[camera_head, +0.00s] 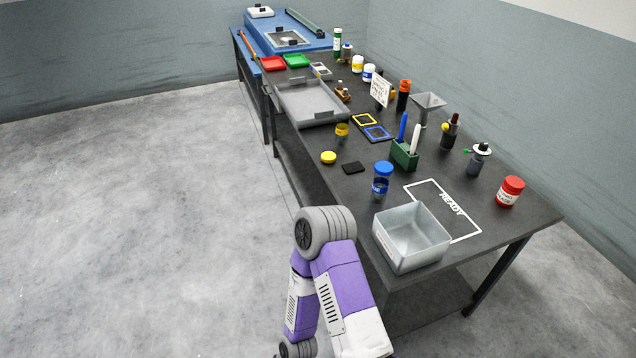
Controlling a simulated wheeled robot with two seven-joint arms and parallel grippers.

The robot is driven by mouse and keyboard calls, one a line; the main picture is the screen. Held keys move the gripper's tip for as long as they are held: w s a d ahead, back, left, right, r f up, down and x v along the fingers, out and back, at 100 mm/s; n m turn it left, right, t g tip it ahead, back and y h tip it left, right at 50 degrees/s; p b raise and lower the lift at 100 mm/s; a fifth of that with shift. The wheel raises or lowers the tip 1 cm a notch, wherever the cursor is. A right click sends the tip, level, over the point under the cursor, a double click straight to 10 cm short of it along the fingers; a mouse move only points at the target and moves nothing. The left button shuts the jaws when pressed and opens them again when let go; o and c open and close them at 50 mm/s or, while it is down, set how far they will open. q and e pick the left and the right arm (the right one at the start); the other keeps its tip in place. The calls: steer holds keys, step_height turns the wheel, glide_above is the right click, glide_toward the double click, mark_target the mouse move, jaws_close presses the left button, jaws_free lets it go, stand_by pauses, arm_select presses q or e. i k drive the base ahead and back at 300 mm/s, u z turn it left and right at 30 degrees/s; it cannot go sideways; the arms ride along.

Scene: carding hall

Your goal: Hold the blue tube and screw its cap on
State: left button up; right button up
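The blue tube (380,186) stands upright on the dark bench, behind the grey metal bin. It has a dark see-through body with a blue label. A purple and grey arm of mine rises from the bottom, in front of the bench edge. Neither gripper shows in the head view, and nothing is seen touching the tube or cap.
An open metal bin (411,237) stands at the near bench edge, partly over the READY outline (466,225). A green pen holder (404,154), yellow lid (328,157), black pad (353,168) and red-lidded jar (510,191) stand around. A grey tray (312,104) lies farther back.

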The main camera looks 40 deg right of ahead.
mark_target(380, 185)
steer(key=u, duration=0.1)
steer(key=i, duration=2.5)
steer(key=z, duration=3.7)
